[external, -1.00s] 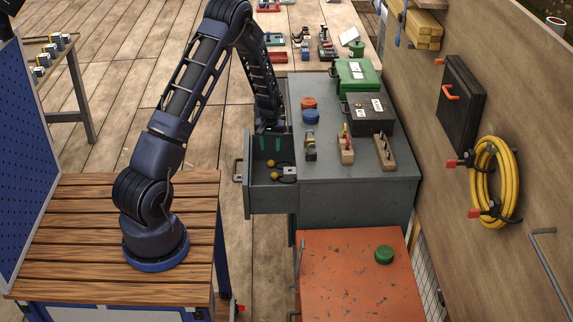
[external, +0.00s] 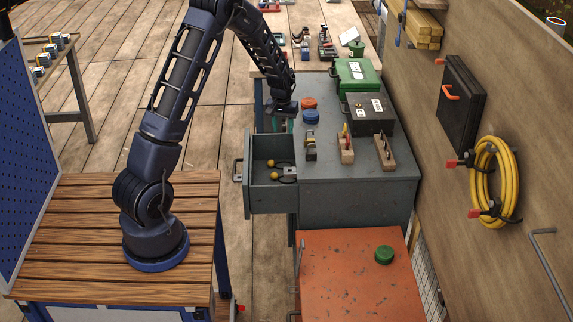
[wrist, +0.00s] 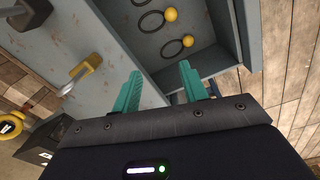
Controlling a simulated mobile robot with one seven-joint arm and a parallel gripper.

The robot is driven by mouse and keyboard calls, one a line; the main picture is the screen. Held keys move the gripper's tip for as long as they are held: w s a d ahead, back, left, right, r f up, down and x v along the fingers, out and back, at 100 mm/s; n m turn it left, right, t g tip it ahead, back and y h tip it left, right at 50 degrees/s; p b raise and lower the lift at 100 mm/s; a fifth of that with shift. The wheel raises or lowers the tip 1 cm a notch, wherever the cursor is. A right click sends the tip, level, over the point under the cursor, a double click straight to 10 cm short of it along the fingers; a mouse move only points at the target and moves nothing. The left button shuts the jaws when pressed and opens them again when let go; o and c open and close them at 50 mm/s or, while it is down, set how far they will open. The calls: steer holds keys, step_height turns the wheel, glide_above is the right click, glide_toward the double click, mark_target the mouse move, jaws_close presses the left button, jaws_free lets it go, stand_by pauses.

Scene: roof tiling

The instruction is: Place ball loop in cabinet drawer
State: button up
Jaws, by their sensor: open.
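The cabinet drawer (external: 247,190) is pulled open from the grey cabinet (external: 350,190). Two ball loops, yellow balls with thin black loops, lie inside it: one ball (external: 271,163) farther back and another (external: 280,177) nearer the front. The wrist view shows both balls, one (wrist: 171,14) near the top and one (wrist: 188,40) below, with the loops flat on the drawer floor. My gripper (external: 284,127) is above the cabinet's left edge by the drawer's far end. In the wrist view its teal fingers (wrist: 160,73) are apart with nothing between them.
On the cabinet top stand a padlock (external: 310,152), a red roll (external: 309,103), a blue roll (external: 311,117), a black box (external: 369,116), a green case (external: 356,75) and two wooden blocks (external: 345,149) with tools. An orange-topped cabinet (external: 345,280) stands in front.

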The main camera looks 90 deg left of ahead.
steer(key=w+d+r+m+t, duration=0.1)
steer(key=w+d+r+m, duration=0.15)
steer(key=d+r, duration=1.1)
steer(key=w+d+r+m+t, duration=0.15)
steer(key=d+r+m, duration=0.25)
steer(key=d+r, duration=0.95)
steer(key=s+d+r+m, duration=0.2)
steer(key=s+d, duration=0.2)
steer(key=d, duration=0.5)
steer(key=s+d+r+m, duration=0.2)
steer(key=s+d, duration=0.2)
steer(key=d, duration=0.4)
steer(key=s+d+r+m+t, duration=0.1)
steer(key=s+d+m, duration=0.3)
steer(key=s+d, duration=0.5)
steer(key=shift+s+r, duration=0.3)
steer(key=shift+s, duration=0.85)
steer(key=shift+t, duration=0.25)
